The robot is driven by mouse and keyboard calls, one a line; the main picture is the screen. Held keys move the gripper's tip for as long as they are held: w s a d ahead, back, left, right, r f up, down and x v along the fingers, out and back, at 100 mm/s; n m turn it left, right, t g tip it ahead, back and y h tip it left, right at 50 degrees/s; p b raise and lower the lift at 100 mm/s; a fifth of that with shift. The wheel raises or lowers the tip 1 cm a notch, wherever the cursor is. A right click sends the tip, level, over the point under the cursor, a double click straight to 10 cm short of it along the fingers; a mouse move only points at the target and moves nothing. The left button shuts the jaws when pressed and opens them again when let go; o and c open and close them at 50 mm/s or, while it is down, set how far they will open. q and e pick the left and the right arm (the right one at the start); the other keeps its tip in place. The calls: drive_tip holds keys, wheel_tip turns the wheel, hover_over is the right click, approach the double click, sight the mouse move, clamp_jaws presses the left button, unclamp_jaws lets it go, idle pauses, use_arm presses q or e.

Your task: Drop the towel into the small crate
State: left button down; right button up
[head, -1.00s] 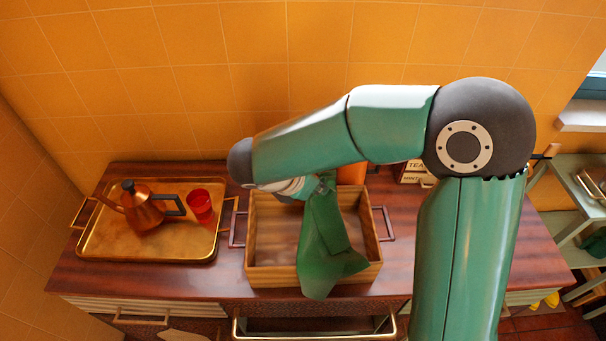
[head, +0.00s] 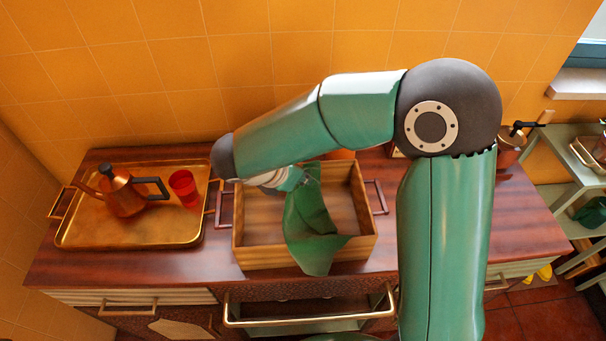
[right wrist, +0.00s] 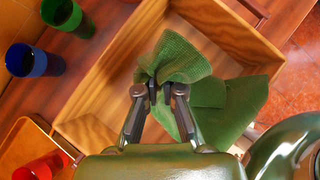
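The green towel (head: 310,230) hangs over the small wooden crate (head: 270,257), its lower end draping over the crate's front wall. My right gripper (head: 297,180) is above the crate. In the right wrist view, the two fingers of that gripper (right wrist: 160,93) are closed on a bunched fold of the towel (right wrist: 183,58). The rest of the towel spreads to the right across the wall of the crate (right wrist: 92,88). The crate's interior looks otherwise empty. My left gripper is in neither view.
A brass tray (head: 85,230) left of the crate holds a copper pot (head: 124,193) and a red cup (head: 184,188). The right wrist view shows a blue cup (right wrist: 35,62) and a green cup (right wrist: 68,17) beside the crate. An open drawer (head: 310,322) juts out below.

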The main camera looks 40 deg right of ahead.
drive_tip(key=o, duration=1)
drive_tip(key=o, duration=0.7)
wheel_tip(320, 180, up, 6)
drive_tip(key=a+g+y+p, duration=0.1)
drive_tip(key=a+y+p, duration=0.1)
drive_tip(key=y+p, duration=0.2)
drive_tip(key=shift+s+a+p, duration=0.15)
drive_tip(key=shift+s+p, duration=0.05)
drive_tip(key=shift+p, duration=0.2)
